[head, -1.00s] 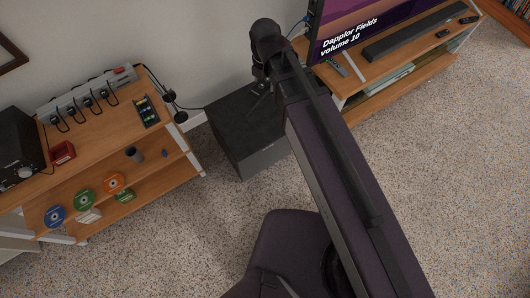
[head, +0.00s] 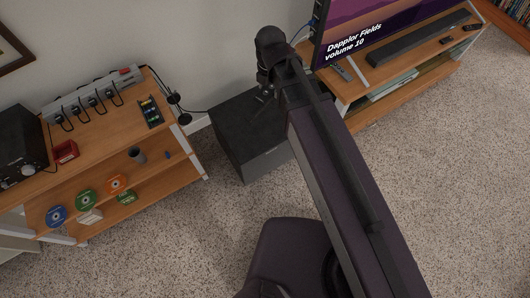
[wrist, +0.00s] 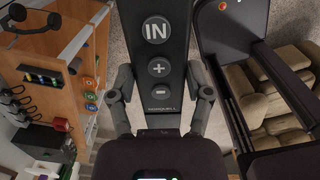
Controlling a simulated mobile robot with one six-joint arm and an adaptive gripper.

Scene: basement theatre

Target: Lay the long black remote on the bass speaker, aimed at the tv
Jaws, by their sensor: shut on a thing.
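The long black remote (wrist: 158,45) fills the top middle of the wrist view, with IN, plus and minus buttons. My gripper (wrist: 161,97) has a finger on each side of it and is shut on it. In the head view my gripper (head: 265,94) is over the back part of the bass speaker (head: 235,122), a black box on the carpet. There the remote cannot be made out against the dark speaker, and I cannot tell the height gap. My arm hides the speaker's right side. The tv (head: 385,28) is on, to the right of the speaker.
A wooden shelf unit (head: 105,120) with a power strip (head: 95,93) and cables stands left of the speaker. The tv stand (head: 415,75) at right holds a soundbar (head: 420,40) and other remotes, one (head: 341,71) at its left end. Carpet in front is open.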

